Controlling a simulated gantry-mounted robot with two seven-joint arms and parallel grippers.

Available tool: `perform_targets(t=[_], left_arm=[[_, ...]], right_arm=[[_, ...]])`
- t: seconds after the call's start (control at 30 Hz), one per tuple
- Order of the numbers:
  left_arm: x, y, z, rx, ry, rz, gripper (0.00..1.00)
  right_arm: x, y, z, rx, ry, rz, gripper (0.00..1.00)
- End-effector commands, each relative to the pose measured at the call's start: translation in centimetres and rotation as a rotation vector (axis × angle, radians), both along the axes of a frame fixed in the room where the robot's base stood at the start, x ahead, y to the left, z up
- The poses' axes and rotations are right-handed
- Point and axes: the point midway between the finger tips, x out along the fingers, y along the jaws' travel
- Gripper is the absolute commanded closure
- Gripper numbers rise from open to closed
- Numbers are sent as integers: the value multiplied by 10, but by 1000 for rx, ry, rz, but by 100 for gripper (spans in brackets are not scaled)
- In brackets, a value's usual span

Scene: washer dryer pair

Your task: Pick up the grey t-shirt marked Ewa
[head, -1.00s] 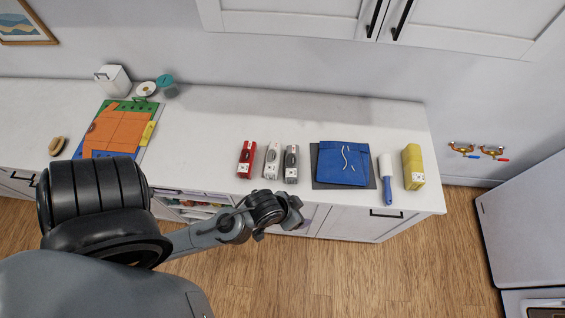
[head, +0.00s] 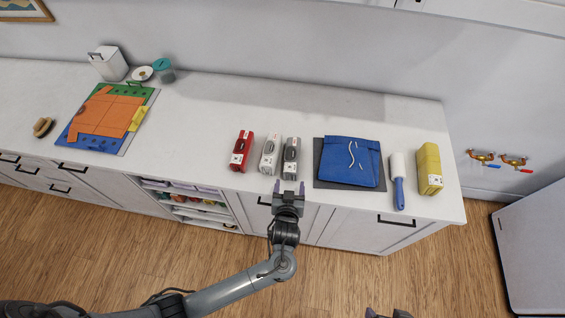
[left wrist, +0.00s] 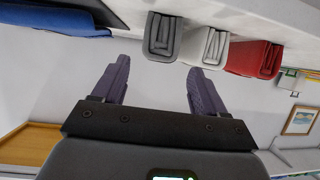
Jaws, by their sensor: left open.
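Three folded shirts lie in a row near the counter's front edge: a red one (head: 241,150), a light grey one (head: 269,155) and a darker grey one (head: 290,158). Each has a small white label, too small to read, so I cannot tell which grey one says Ewa. My left gripper (head: 289,188) is open and empty, just in front of the darker grey shirt. In the left wrist view, the darker grey shirt (left wrist: 163,37) is ahead between the fingers (left wrist: 158,75), apart from them; the light grey shirt (left wrist: 204,45) is beside it.
Right of the shirts are blue folded clothing (head: 348,162) on a dark board, a lint roller (head: 397,180) and a yellow block (head: 429,169). A colourful folding board (head: 107,117) lies at the left. Open shelves (head: 190,203) sit below the counter. The counter behind the shirts is clear.

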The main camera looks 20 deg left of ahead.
Motion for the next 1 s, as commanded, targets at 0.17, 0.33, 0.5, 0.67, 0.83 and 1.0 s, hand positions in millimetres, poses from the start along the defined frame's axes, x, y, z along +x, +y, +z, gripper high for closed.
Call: perform_targets(t=[0.17,0.33,0.5,0.67,0.83,1.0], left_arm=[[27,5,2,2,-27,1,28],[47,13,-7,2,-26,0,28],[59,17,-12,0,-25,0,28],[65,20,-14,0,-25,1,28],[82,29,-21,2,-25,1,28],[98,34,-29,0,-24,1,28]], right_arm=[[-1,2,-7,6,2,-2,19],[0,2,-7,6,0,-3,19],[1,2,-8,5,-2,-3,19],[1,0,-7,2,-4,-1,19],[1,-1,-5,-6,-5,4,19],[2,-1,-7,-6,-5,4,19]])
